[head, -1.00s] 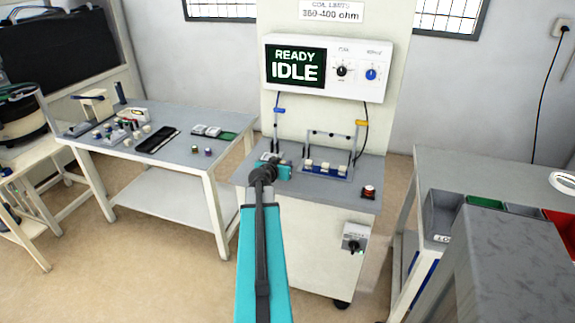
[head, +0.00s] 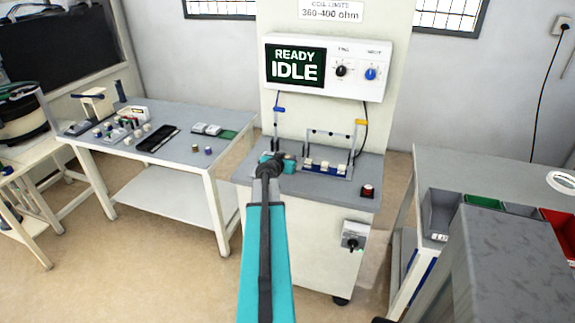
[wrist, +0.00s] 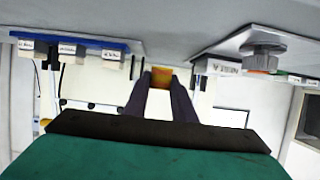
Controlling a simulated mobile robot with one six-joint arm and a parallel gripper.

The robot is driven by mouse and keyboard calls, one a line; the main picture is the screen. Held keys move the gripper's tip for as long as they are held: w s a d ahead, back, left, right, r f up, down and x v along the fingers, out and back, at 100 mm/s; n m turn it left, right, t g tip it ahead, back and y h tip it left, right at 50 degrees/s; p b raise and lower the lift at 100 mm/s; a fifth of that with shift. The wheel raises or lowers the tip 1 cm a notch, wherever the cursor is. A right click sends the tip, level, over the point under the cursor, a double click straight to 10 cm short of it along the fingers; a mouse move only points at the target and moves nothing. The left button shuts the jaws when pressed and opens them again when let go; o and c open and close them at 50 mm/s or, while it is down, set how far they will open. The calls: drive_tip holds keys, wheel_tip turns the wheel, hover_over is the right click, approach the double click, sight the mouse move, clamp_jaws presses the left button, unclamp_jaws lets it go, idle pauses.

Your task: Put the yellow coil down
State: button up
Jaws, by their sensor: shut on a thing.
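The yellow coil (wrist: 161,78) shows as a small orange-yellow block between the two dark fingers of my gripper (wrist: 159,82) in the wrist view. The fingers are shut on it. In the head view my gripper (head: 276,160) is over the left part of the grey top of the test cabinet (head: 354,193), and my arm hides the coil there. I cannot tell whether the coil touches anything beneath it.
The display (head: 295,67) reads READY IDLE. A side table (head: 115,147) with small parts stands left. Grey, green and red bins (head: 442,214) are at right.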

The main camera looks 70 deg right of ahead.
drive_tip(key=shift+a+f, duration=0.1)
drive_tip(key=shift+f, duration=1.55)
drive_tip(key=shift+f, duration=0.15)
drive_tip(key=o, duration=0.7)
drive_tip(key=shift+o, duration=0.2)
drive_tip(key=shift+r+p, duration=0.25)
drive_tip(key=shift+p, duration=0.1)
drive_tip(key=shift+b+v, duration=0.5)
drive_tip(key=shift+v, duration=0.8)
drive_tip(key=shift+b+v, duration=1)
drive_tip(key=shift+v, duration=3.7)
